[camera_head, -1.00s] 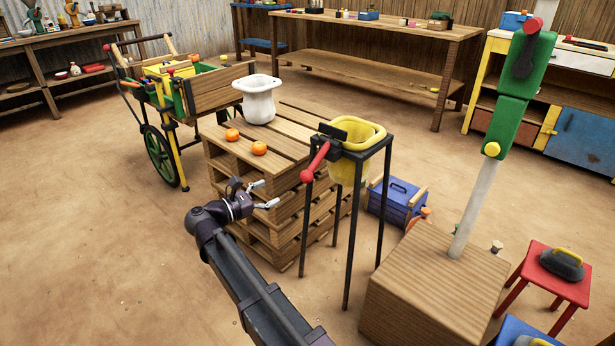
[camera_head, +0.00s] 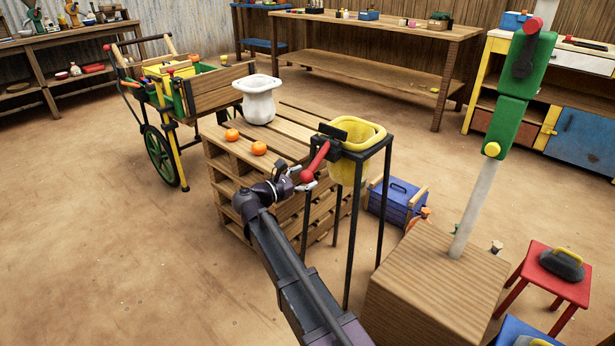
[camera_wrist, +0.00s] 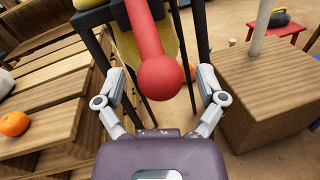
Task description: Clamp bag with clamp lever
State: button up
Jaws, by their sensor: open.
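The yellow bag (camera_head: 345,165) hangs open-topped in a black frame stand (camera_head: 380,200). The red clamp lever (camera_head: 316,160) slopes down and left from a black clamp at the bag's rim, ending in a round knob. My gripper (camera_head: 306,180) is at the lever's knob end. In the wrist view the lever (camera_wrist: 158,75) lies between the two spread fingers of my gripper (camera_wrist: 160,88), with a gap on each side. The bag (camera_wrist: 140,58) shows behind the lever, partly hidden by it.
A pallet stack (camera_head: 285,150) stands left of the frame, with two oranges (camera_head: 259,148) and a white sack (camera_head: 258,100) on it. A wooden block (camera_head: 435,290) with a green lever post stands to the right. A blue toolbox (camera_head: 397,198) sits behind the frame.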

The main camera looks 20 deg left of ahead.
jog(key=shift+w+d, duration=0.15)
jog(key=shift+w, duration=0.1)
grip_shut()
jog(key=shift+d+r, duration=0.15)
